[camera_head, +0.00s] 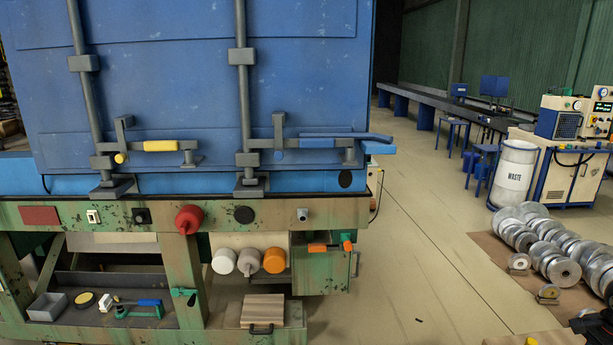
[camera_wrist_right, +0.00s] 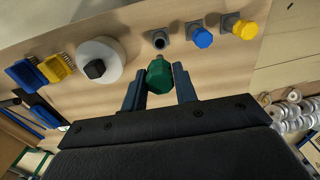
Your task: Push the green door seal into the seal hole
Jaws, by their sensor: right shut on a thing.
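In the right wrist view, my right gripper (camera_wrist_right: 158,88) has its two blue fingers on either side of the green door seal (camera_wrist_right: 159,76) and is shut on it. The seal is a green faceted head with a short grey pin at its far end. The pin points toward a grey block with a dark round opening, the seal hole (camera_wrist_right: 159,41). A small gap seems to show between pin and opening; I cannot tell the exact depth. My left gripper is in neither view.
Beside the hole, a blue seal (camera_wrist_right: 201,37) and a yellow seal (camera_wrist_right: 245,30) sit in similar grey blocks. A white disc with a black knob (camera_wrist_right: 95,69) is left. Yellow (camera_wrist_right: 54,68) and blue (camera_wrist_right: 22,74) pieces lie farther left. The head view shows a blue container door (camera_head: 190,90).

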